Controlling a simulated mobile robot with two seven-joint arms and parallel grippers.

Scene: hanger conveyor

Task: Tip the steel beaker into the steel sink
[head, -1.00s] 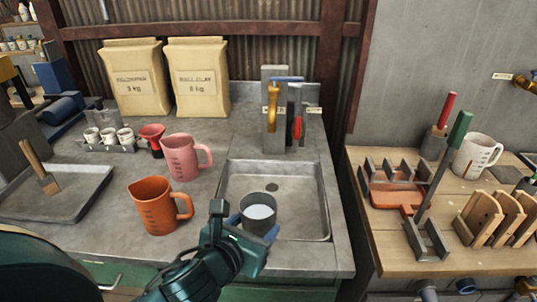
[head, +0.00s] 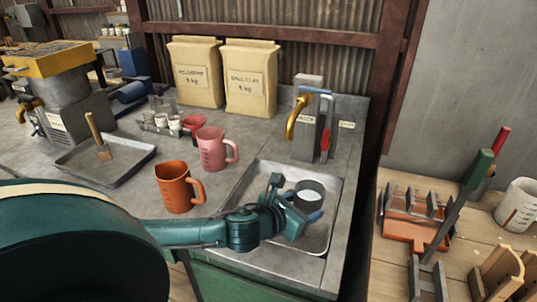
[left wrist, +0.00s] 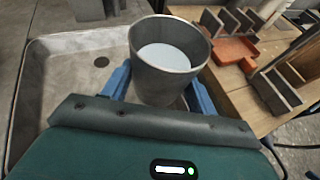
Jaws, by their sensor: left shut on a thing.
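The steel beaker (head: 309,194) is a grey cup with pale liquid inside, and it is close to upright. My left gripper (head: 298,212) is shut on it and holds it over the steel sink (head: 248,190). In the left wrist view the beaker (left wrist: 168,75) sits between two blue fingers, with the liquid level inside the rim. The sink (left wrist: 60,75) with its dark drain hole shows to the left of the beaker there. My right gripper is in neither view.
An orange jug (head: 175,188) and a pink jug (head: 213,148) stand left of the sink. A tap block (head: 306,130) with a brass spout stands behind it. A wooden bench (head: 385,275) with racks is at the right.

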